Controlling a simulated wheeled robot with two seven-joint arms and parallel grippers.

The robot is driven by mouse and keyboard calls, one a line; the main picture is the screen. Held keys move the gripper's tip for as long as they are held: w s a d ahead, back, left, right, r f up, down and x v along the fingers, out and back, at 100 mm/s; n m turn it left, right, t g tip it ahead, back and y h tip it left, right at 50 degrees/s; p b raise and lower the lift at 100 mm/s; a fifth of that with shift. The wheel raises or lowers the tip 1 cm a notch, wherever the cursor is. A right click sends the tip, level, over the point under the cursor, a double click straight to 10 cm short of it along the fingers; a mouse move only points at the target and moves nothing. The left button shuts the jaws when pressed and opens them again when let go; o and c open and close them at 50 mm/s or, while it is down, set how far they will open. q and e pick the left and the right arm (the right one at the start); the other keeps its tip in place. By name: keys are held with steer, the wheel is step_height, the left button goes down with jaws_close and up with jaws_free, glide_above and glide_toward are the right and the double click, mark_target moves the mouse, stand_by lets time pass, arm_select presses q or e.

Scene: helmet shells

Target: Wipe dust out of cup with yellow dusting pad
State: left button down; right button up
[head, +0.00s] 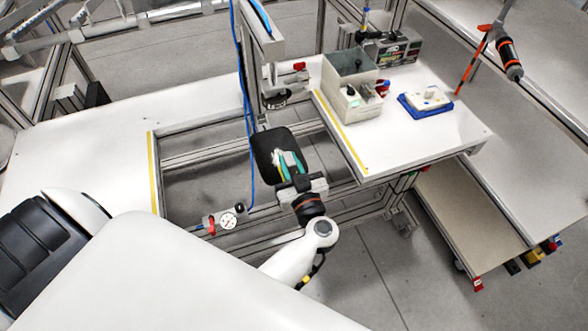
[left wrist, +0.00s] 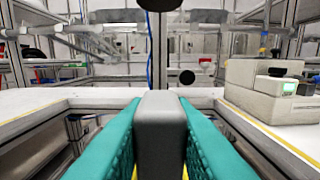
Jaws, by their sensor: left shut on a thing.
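My left gripper (head: 289,160) has teal fingers, which also fill the lower part of the left wrist view (left wrist: 160,140). It is shut on a grey, upright block (left wrist: 160,125) with rounded top corners. Specks of yellow show beside the block's foot; I cannot tell whether it is the dusting pad. In the head view the fingers overlap a dark rounded piece (head: 266,143) over the frame opening; I cannot tell whether it is the cup, or whether they touch it. My right gripper is not in view.
A column tool (head: 274,100) with a dark round end stands just beyond the gripper. A grey box (head: 343,92) and a blue tray (head: 438,108) lie on the white table at right. A pressure gauge (head: 228,221) is at left. A blue cable (head: 247,120) hangs nearby.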

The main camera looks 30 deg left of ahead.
arm_select(q)
steer(key=x, duration=0.3)
steer(key=f+x, duration=0.1)
steer(key=x, duration=0.2)
steer(key=p+x, duration=0.1)
steer(key=x, duration=0.3)
steer(key=shift+d+f, duration=0.1)
steer(key=shift+f, duration=0.2)
steer(key=shift+f+b, duration=0.45)
steer(key=shift+f, duration=0.65)
steer(key=shift+f+p, duration=0.35)
steer(key=shift+p, duration=0.5)
stand_by(1.4)
steer(key=shift+d+f+p, duration=0.1)
steer(key=shift+f+p, duration=0.2)
steer(key=shift+p, duration=0.1)
stand_by(1.5)
steer(key=shift+s+f, duration=0.1)
stand_by(0.4)
